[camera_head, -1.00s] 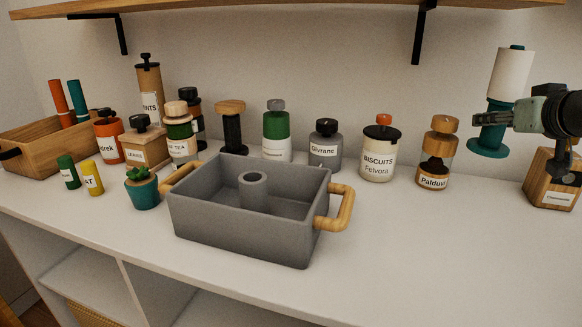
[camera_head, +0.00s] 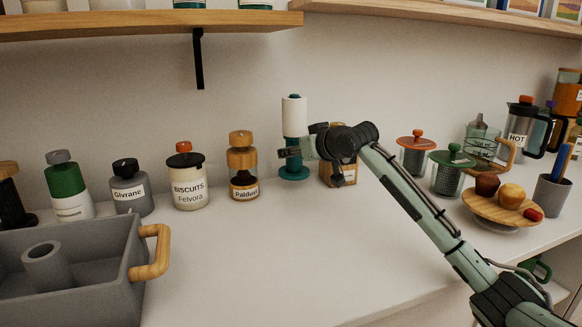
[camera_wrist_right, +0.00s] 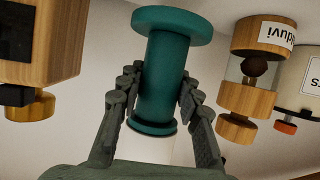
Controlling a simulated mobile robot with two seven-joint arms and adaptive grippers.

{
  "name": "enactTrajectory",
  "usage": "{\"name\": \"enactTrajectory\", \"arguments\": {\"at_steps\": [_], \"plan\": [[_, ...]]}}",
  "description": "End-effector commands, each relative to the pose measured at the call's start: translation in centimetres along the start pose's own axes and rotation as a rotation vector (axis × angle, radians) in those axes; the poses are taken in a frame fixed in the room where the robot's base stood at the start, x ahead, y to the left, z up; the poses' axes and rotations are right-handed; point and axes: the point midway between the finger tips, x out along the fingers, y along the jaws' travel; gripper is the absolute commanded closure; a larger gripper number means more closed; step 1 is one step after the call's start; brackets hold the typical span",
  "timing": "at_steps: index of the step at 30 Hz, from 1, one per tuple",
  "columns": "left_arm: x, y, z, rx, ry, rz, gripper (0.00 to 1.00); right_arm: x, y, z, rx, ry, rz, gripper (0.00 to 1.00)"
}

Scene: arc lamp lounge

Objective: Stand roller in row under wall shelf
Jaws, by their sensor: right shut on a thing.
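The roller (camera_head: 293,130) is an upright teal spindle with a round base and a white upper sleeve. My right gripper (camera_head: 290,153) is shut on its teal lower part, from the right. In the right wrist view, the two fingers (camera_wrist_right: 155,98) flank the teal shaft of the roller (camera_wrist_right: 166,65), base at the top of the picture. I cannot tell whether the base touches the counter. It stands between the Palduvi jar (camera_head: 243,168) and a wooden block (camera_head: 346,172). The wall shelf (camera_head: 130,25) is above left. My left gripper is not in view.
The row continues left with the Biscuits jar (camera_head: 189,184), Givrane jar (camera_head: 129,192) and green-white bottle (camera_head: 68,190). A grey basket (camera_head: 120,265) stands in front of them. The middle counter (camera_head: 250,260) is clear.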

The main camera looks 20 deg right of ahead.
Motion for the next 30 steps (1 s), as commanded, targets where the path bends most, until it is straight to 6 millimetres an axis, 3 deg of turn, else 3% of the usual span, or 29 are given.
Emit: {"name": "enactTrajectory", "arguments": {"at_steps": [8,19,20,25,30], "plan": [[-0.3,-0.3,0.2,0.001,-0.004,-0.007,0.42,1.2,0.0,3.1,0.001,0.001,-0.001,1.00],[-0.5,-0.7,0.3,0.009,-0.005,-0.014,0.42,1.4,0.0,3.5,0.001,0.003,-0.001,1.00],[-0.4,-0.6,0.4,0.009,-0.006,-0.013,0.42,1.5,0.0,3.7,0.001,-0.001,-0.001,0.65],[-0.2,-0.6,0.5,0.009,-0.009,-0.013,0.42,1.5,0.0,3.6,0.001,0.000,-0.001,0.45],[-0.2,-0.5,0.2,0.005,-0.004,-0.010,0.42,1.5,0.0,3.6,0.001,0.000,-0.001,0.45]]}}
